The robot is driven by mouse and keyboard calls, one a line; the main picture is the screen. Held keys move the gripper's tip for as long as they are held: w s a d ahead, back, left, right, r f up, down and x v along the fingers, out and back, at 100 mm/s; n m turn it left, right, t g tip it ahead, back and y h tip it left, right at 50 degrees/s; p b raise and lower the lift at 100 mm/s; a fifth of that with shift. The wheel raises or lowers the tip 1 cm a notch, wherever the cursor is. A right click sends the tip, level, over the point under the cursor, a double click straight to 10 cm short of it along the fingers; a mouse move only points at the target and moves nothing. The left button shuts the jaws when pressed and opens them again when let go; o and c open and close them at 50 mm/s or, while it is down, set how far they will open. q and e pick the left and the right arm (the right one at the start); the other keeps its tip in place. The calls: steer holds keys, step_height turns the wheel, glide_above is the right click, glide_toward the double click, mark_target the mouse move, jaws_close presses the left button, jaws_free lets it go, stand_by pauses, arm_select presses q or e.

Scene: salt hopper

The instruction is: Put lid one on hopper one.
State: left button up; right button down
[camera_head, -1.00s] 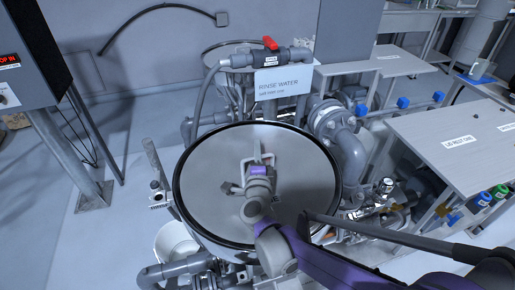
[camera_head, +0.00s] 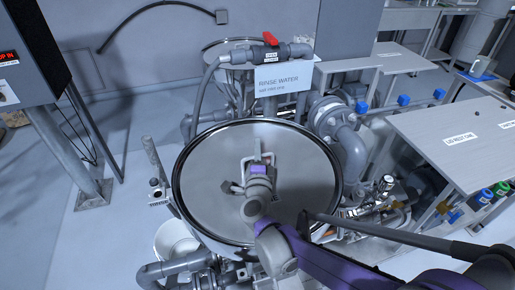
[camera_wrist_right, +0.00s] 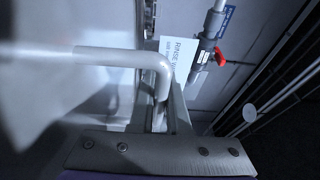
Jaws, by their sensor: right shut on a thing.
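Lid one (camera_head: 208,165) is a large round grey disc with a black rim in the middle of the head view. My right gripper (camera_head: 258,168) reaches over it from the lower right and is shut on its upright handle at the centre. In the right wrist view, the bent handle bar (camera_wrist_right: 125,58) passes by the right gripper's fingers. The lid lies over hopper one, which is almost wholly hidden below it. I cannot tell whether the lid touches the hopper's rim all round. My left gripper is not in view.
A rinse water sign (camera_head: 283,79) and a red-handled valve (camera_head: 270,39) stand close behind the lid. A grey table (camera_head: 430,120) with a lid rest label is at the right. A white bucket (camera_head: 173,238) and pipes are at the lower left.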

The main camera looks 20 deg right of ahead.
steer(key=c, duration=0.8)
jaws_free()
steer(key=v, duration=1)
steer(key=shift+s+a, duration=0.1)
steer(key=shift+s, duration=0.3)
